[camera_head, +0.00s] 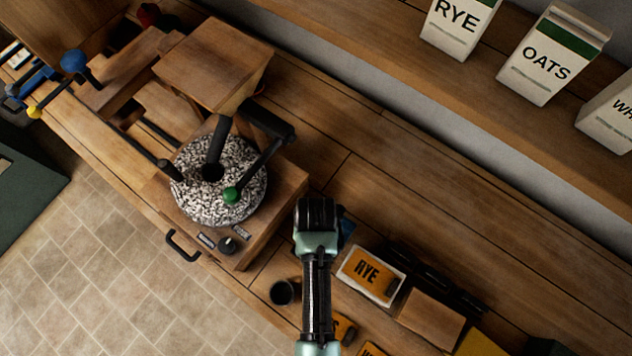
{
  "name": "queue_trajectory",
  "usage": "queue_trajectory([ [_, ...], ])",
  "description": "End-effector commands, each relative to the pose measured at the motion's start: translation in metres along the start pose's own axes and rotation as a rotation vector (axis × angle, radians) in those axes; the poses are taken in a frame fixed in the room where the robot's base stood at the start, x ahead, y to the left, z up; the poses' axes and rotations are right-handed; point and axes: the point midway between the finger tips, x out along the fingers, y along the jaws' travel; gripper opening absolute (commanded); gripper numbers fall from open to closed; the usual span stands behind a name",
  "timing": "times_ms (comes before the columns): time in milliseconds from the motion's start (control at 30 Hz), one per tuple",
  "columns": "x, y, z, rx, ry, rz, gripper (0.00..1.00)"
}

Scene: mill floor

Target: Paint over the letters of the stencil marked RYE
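The stencil marked RYE (362,268) is an orange plate with dark letters. It lies on a pale, white-edged piece on the bench, right of my arm. A small dark patch shows at its right end; I cannot tell what it is. My gripper (316,214) is seen from above, up and left of the stencil and apart from it in the picture. Its fingertips are hidden under the wrist, so its opening and any held thing do not show. No paint tool can be made out clearly.
A dark cup (282,292) stands left of my arm. More orange plates (344,328) lie partly behind my arm. A wooden block (431,318) is right of the stencil. The mill with its speckled stone (240,158) stands left. Cartons, including RYE (458,22), stand on the shelf.

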Motion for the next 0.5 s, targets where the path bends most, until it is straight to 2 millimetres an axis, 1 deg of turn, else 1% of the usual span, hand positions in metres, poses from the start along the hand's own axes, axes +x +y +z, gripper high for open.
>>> queue_trajectory([
  [500,0.0065,-0.0001,-0.0004,0.000,0.001,0.000,0.00],
])
